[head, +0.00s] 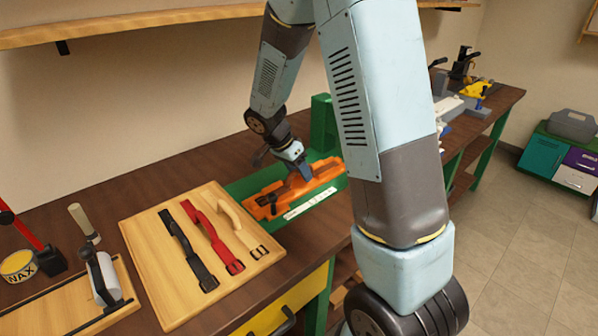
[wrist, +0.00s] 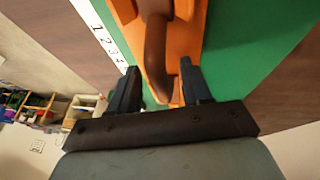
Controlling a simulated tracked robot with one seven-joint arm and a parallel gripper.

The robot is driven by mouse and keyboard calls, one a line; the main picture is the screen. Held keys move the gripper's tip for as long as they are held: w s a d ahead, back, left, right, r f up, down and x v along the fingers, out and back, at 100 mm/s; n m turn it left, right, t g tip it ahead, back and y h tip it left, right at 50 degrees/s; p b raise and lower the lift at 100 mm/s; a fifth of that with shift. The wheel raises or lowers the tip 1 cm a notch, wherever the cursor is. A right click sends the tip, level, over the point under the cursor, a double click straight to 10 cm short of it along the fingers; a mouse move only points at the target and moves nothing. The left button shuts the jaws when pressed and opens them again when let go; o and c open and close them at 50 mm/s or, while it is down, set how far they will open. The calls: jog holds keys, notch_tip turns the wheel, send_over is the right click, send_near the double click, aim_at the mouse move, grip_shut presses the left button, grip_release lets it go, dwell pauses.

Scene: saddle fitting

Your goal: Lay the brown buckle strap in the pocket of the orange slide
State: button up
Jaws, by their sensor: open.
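The orange slide (head: 266,207) sits on a green base on the bench in the head view. It also fills the upper middle of the wrist view (wrist: 195,35). The brown buckle strap (wrist: 157,50) lies along the orange slide in the wrist view, its curved near end between my fingers. I cannot tell whether it is fully seated in the pocket. In the head view I cannot make the strap out clearly. My gripper (head: 304,173) is low over the slide. Its jaws (wrist: 160,88) are open, with a finger on each side of the strap and gaps visible.
A wooden board (head: 160,262) left of the slide holds a black strap (head: 186,250), a red strap (head: 214,236) and a tan strap (head: 240,225). A white number scale (head: 310,204) runs along the green base (head: 240,190). A wax tin (head: 18,266) stands far left.

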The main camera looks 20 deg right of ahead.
jog(key=shift+r, duration=0.1)
jog(key=v, duration=1.1)
jog(key=s+d+r+n+t+y, duration=0.2)
jog(key=s+r+n, duration=0.4)
jog(key=s, duration=0.6)
jog(key=s+d+r+n+t+y, duration=0.2)
jog(key=s+r+n, duration=0.5)
jog(key=s, duration=0.6)
jog(key=shift+d+r+t+y, duration=0.3)
jog(key=shift+r+t+y, duration=0.3)
jog(key=shift+t, duration=0.3)
jog(key=shift+o, duration=0.3)
jog(key=shift+s, duration=0.1)
